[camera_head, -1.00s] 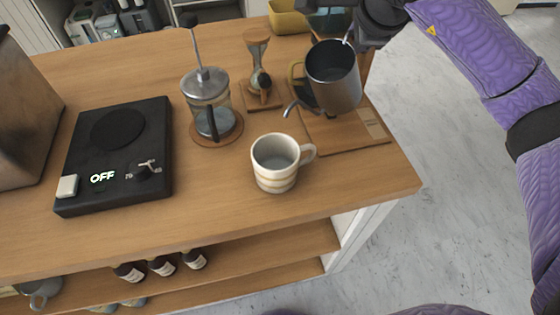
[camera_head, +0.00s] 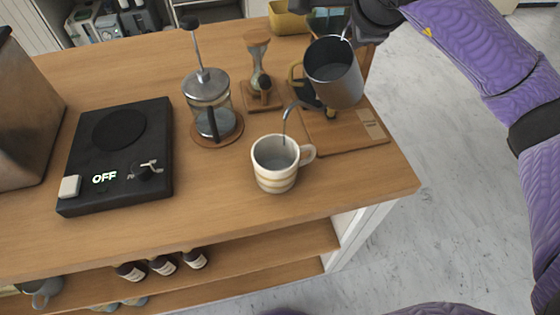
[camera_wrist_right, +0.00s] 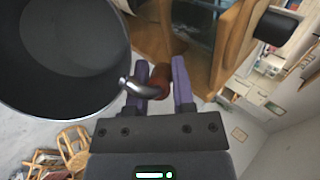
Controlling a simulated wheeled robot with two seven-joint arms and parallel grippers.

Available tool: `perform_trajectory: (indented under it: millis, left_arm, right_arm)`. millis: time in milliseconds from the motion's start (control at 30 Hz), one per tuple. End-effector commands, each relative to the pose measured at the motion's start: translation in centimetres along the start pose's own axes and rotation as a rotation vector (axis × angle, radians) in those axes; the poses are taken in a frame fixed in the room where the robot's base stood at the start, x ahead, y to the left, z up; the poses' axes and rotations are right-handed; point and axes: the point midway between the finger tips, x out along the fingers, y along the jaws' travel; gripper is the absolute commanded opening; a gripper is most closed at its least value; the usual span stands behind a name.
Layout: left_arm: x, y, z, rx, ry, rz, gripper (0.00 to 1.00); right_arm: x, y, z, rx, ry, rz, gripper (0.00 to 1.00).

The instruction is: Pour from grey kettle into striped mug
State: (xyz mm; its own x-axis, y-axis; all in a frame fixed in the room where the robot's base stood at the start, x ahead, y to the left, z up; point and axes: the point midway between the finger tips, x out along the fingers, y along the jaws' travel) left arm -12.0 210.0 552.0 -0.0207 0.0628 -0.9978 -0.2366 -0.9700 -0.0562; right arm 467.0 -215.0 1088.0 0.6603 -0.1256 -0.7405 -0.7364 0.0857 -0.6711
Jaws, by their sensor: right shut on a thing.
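The grey kettle (camera_head: 336,82) is held off the cart top, tilted, with its open top facing the camera. Its thin curved spout points left and down over the striped mug (camera_head: 275,172). A thin dark line runs from the spout down to the mug's opening; I cannot tell whether it is all spout or partly liquid. The white mug with tan stripes stands upright, handle to the right. My right gripper (camera_head: 350,33) is shut on the kettle's handle. In the right wrist view its fingers (camera_wrist_right: 160,85) are beside the kettle's dark interior (camera_wrist_right: 65,45). My left gripper is out of view.
A French press (camera_head: 208,105) stands on a round coaster left of the kettle. A wooden stand with a glass piece (camera_head: 258,75) is behind the mug. A wooden board (camera_head: 345,135) lies below the kettle.

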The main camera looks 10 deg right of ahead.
Motion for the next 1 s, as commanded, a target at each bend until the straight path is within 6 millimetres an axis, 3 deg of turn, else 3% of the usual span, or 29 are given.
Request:
perform_trajectory:
  millis: [1000]
  left_arm:
    - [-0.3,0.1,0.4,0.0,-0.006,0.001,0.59]
  right_arm:
    - [-1.1,-0.5,0.4,-0.031,0.037,-0.049,0.0]
